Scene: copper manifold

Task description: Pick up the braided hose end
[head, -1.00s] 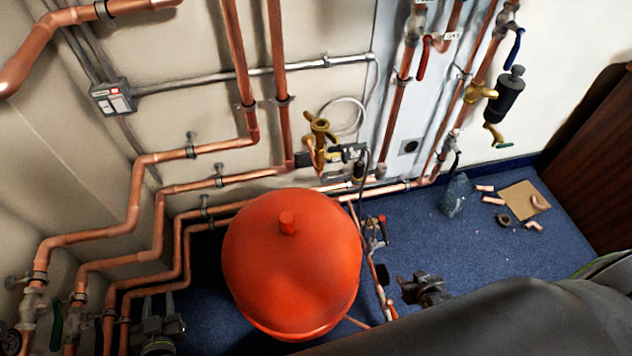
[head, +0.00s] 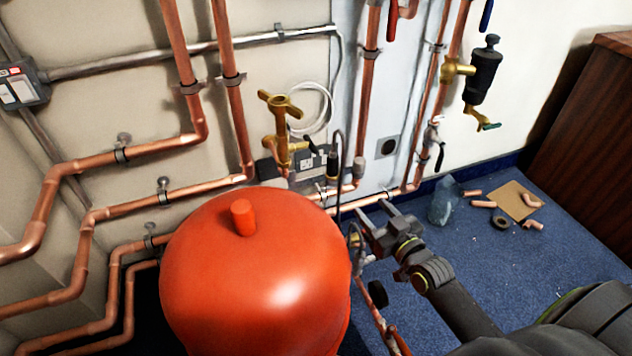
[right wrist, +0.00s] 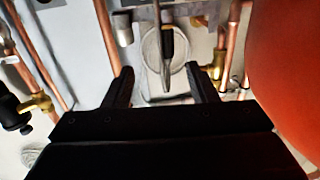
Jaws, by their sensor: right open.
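A thin dark hose (head: 338,178) arches up from a black fitting (head: 332,164) on the low pipework and hangs down behind the red tank's right edge. Its lower end is partly hidden and too small to make out clearly. My right gripper (head: 373,214) is open and empty, just right of the hanging hose in the head view. In the right wrist view, the two fingers (right wrist: 162,76) are spread apart, and the grey hose (right wrist: 157,62) lies in line with the gap between them. I cannot tell its depth from the fingers. My left gripper is out of view.
The big red tank (head: 255,285) stands close left of the right gripper. Copper pipes (head: 368,100) and a brass valve (head: 281,135) line the wall.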

